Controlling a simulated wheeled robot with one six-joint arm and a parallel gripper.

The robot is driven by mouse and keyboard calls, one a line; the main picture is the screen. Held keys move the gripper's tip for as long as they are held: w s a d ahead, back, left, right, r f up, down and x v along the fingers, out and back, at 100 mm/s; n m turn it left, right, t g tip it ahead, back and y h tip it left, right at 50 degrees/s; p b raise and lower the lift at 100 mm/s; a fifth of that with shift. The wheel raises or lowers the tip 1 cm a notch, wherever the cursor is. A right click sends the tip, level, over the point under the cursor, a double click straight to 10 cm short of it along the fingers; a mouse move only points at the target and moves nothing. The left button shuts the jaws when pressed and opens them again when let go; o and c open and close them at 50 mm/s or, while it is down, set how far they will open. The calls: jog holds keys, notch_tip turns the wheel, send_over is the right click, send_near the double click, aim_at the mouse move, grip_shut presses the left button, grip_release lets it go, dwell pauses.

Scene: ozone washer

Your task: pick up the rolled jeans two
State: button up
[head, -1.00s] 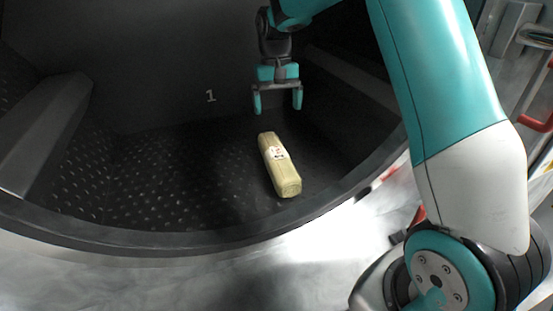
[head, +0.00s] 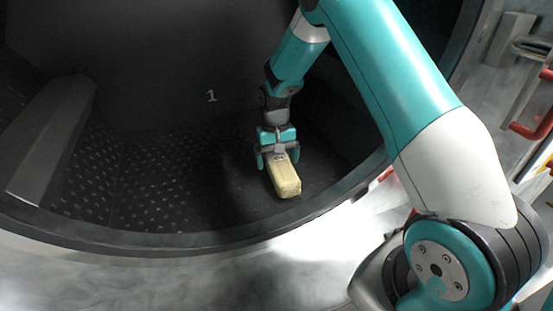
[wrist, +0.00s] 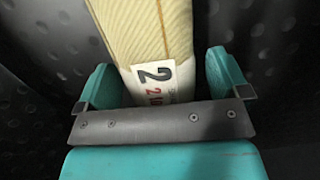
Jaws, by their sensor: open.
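The rolled jeans two (head: 284,181) is a pale yellow, long roll lying on the dark dimpled floor of the drum. In the wrist view the roll (wrist: 150,30) shows a white label with a "2", and it runs between the two teal fingers. My gripper (head: 278,163) is low over the far part of the roll, with one finger on each side. My gripper is open in the wrist view (wrist: 160,82), with a gap between each finger and the roll. The far end of the roll is hidden under my gripper.
The drum's curved front rim (head: 150,243) runs between the roll and the bright metal outside. A raised dark rib (head: 50,140) stands at the left. A white "1" (head: 211,96) marks the back wall. The dimpled floor (head: 165,185) left of the roll is clear.

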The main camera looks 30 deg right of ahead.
jog(key=c, duration=1.2)
notch_tip(320, 180, up, 20)
jog(key=b, duration=0.3)
